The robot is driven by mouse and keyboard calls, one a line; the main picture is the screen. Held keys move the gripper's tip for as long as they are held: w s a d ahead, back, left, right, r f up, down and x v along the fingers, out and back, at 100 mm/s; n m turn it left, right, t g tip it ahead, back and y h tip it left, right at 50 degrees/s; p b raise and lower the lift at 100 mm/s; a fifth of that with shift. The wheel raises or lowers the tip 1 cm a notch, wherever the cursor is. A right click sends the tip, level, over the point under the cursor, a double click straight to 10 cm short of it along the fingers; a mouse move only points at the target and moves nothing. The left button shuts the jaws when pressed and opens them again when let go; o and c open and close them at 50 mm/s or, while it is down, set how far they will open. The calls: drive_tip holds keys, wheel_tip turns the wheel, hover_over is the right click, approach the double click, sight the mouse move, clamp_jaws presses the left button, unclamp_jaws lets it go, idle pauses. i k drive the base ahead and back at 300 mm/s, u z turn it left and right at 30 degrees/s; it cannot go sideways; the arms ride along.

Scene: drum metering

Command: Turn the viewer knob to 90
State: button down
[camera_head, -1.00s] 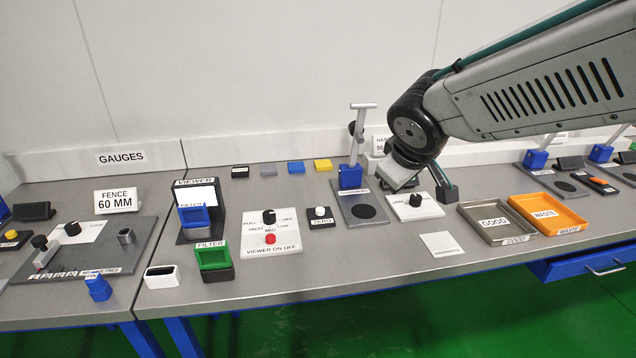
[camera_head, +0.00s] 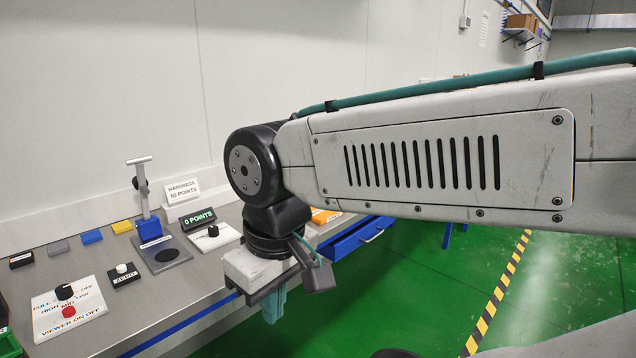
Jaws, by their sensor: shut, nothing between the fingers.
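The viewer knob (camera_head: 64,292) is a small black knob on a white plate (camera_head: 88,312) at the lower left. Labels around it include FULL, HIGH, MID, LOW and OFF. Its pointer is too small to read. A red button (camera_head: 69,311) sits in front of it, above the label VIEWER ON OFF. My gripper (camera_head: 274,306) hangs down at the bench's front edge, well to the right of the knob and touching nothing that I can see. Its teal fingers are together and empty. The viewer itself is out of view.
A white-knobbed ZERO box (camera_head: 123,274) stands right of the plate. A blue-based stand (camera_head: 150,229), a 0 POINTS display (camera_head: 197,217) and another black-knobbed plate (camera_head: 217,240) are further back. Coloured blocks (camera_head: 92,237) line the rear. Green floor lies at right.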

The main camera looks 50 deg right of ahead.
sight(64, 292)
drive_tip(key=i, duration=1.05)
drive_tip(key=u, duration=0.3)
